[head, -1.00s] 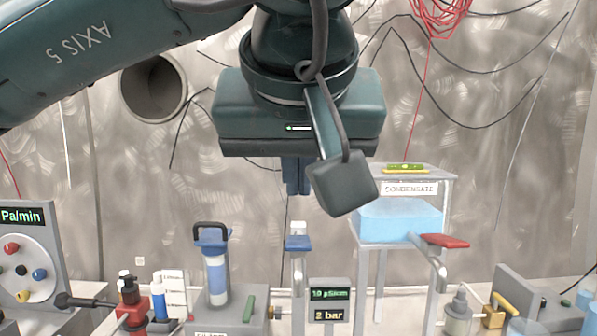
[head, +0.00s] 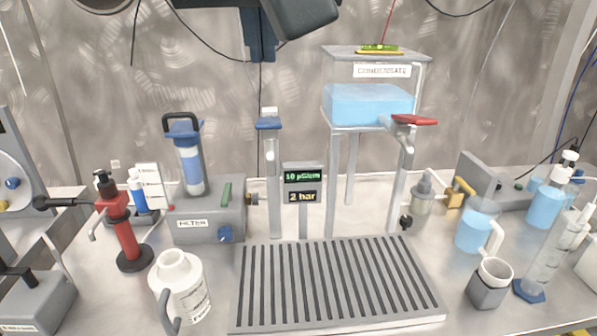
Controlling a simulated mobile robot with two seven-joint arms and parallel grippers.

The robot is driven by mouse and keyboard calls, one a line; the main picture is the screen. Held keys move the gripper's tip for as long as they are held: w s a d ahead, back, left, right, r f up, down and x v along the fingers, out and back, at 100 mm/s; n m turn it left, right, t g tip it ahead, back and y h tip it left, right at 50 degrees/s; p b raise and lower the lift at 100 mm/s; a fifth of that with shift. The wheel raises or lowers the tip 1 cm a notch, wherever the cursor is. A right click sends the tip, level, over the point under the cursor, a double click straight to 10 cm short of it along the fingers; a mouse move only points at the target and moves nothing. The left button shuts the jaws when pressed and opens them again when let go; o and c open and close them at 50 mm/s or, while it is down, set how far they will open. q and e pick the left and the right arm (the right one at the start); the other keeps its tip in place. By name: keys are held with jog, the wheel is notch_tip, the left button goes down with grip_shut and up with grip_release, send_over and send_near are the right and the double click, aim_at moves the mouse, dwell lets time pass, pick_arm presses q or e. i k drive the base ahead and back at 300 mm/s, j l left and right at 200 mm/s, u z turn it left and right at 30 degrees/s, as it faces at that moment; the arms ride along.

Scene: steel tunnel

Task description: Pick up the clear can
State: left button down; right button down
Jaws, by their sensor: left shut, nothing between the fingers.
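A clear can (head: 475,229) with pale blue liquid in it and a white handle stands upright on the bench at the right. It is behind a small grey mug (head: 489,284). My left gripper (head: 262,56) hangs at the top of the head view, in front of the back wall. Its dark blue fingers point down, shut and empty, far to the left of the can and above it. The right gripper is not in view.
A slatted grey drain grate (head: 335,285) fills the front middle. A white jug (head: 181,290) stands at its left. The condensate tank (head: 368,104) stands on legs behind it. A graduated cylinder (head: 550,257) and wash bottle (head: 547,203) are close to the can.

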aim_at(177, 282)
jog(key=k, duration=1)
